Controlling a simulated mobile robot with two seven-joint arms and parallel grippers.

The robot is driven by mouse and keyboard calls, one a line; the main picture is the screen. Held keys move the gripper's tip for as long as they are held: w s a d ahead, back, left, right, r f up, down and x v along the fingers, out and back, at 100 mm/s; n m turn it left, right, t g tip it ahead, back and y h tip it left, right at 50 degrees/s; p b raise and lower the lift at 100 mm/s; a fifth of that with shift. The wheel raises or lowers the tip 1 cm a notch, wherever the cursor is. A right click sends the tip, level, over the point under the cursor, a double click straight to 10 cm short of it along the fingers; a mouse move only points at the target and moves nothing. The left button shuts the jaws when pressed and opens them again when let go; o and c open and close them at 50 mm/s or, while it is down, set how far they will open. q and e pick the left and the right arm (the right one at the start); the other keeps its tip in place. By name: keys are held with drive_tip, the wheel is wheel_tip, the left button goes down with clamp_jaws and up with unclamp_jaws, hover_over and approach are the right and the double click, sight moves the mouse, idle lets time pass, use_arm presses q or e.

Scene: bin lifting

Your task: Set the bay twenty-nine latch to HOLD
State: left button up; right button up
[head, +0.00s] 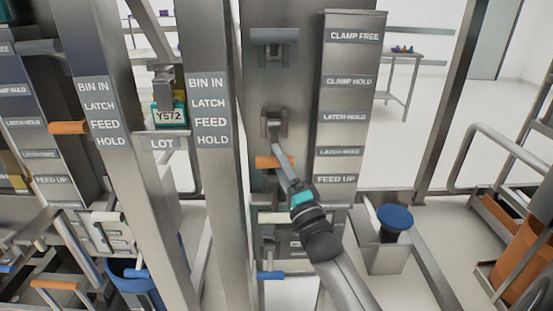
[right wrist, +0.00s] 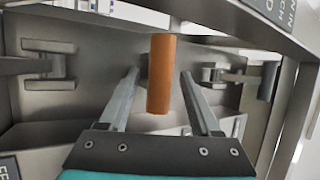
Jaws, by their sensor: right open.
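The orange latch handle (head: 264,162) sits on the middle steel column, about level with the LATCH FEED label (head: 339,152) and below the LATCH HOLD label (head: 344,117). My right gripper (head: 279,152) is open at this handle. In the right wrist view the orange handle (right wrist: 161,75) stands between the two fingers of my right gripper (right wrist: 161,77), with a gap visible on each side. No bay number can be read, so I cannot tell which bay this is. My left gripper is not in view.
A grey lever (head: 274,38) is higher on the same column; a white handle (head: 279,217) and a blue handle (head: 270,275) are below. Another orange handle (head: 68,127) is on the left bay. A post (head: 212,200) stands left of the column. A blue-topped bin (head: 395,218) is at right.

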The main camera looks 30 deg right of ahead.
drive_tip(key=shift+x, duration=0.8)
clamp_jaws()
idle(1.0)
